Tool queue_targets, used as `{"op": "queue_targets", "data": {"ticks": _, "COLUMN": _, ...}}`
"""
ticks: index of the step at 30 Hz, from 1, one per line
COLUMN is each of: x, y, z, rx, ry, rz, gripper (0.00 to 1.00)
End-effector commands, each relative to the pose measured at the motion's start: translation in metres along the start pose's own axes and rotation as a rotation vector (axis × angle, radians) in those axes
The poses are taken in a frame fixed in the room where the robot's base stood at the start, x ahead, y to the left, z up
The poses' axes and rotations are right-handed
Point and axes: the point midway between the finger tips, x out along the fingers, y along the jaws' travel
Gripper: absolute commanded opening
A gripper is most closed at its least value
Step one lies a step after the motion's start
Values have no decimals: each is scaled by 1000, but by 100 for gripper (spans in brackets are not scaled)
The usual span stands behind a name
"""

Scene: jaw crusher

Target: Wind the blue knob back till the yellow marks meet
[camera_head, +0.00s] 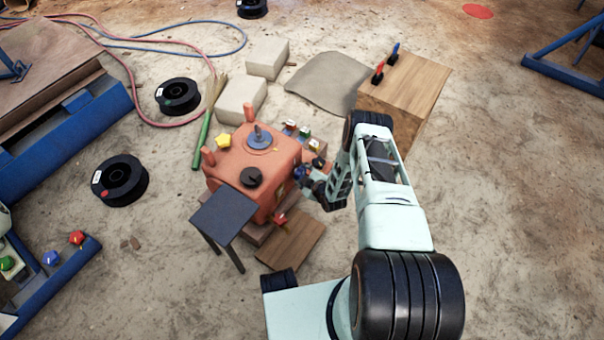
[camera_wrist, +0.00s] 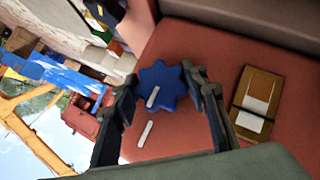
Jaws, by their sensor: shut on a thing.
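The blue knob (camera_wrist: 170,80) is a lobed knob on the side of the red-orange crusher (camera_head: 236,165). It bears a pale mark (camera_wrist: 152,97). A second pale mark (camera_wrist: 145,134) lies on the red casing just below the knob in the wrist view. The two marks run nearly parallel with a gap between them; the knob's mark sits slightly left of the casing mark's line. Both look whitish rather than yellow. My gripper (camera_wrist: 160,92) is shut on the blue knob, one finger on each side. In the head view my gripper (camera_head: 302,173) is at the crusher's right side, mostly covering the knob.
A brass plate (camera_wrist: 243,122) is on the casing right of my fingers. A dark stool (camera_head: 224,212) stands before the crusher. A wooden box (camera_head: 420,90) with red and blue levers stands behind my arm. Pale blocks (camera_head: 241,101) lie behind the crusher.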

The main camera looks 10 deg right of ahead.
Motion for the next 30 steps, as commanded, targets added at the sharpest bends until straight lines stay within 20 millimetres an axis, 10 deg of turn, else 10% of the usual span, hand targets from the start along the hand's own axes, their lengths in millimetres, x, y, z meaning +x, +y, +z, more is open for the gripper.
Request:
{"op": "queue_targets", "data": {"ticks": 4, "x": 0, "y": -1, "z": 0, "rx": 1, "ry": -1, "rz": -2, "gripper": 16}}
{"op": "queue_targets", "data": {"ticks": 5, "x": 0, "y": -1, "z": 0, "rx": 1, "ry": -1, "rz": -2, "gripper": 44}}
{"op": "queue_targets", "data": {"ticks": 9, "x": 0, "y": 0, "z": 0, "rx": 1, "ry": -1, "rz": -2, "gripper": 59}}
{"op": "queue_targets", "data": {"ticks": 22, "x": -7, "y": 0, "z": 0, "rx": 1, "ry": -1, "rz": -2, "gripper": 59}}
{"op": "queue_targets", "data": {"ticks": 30, "x": -43, "y": 0, "z": 0, "rx": 2, "ry": -2, "rz": -3, "gripper": 59}}
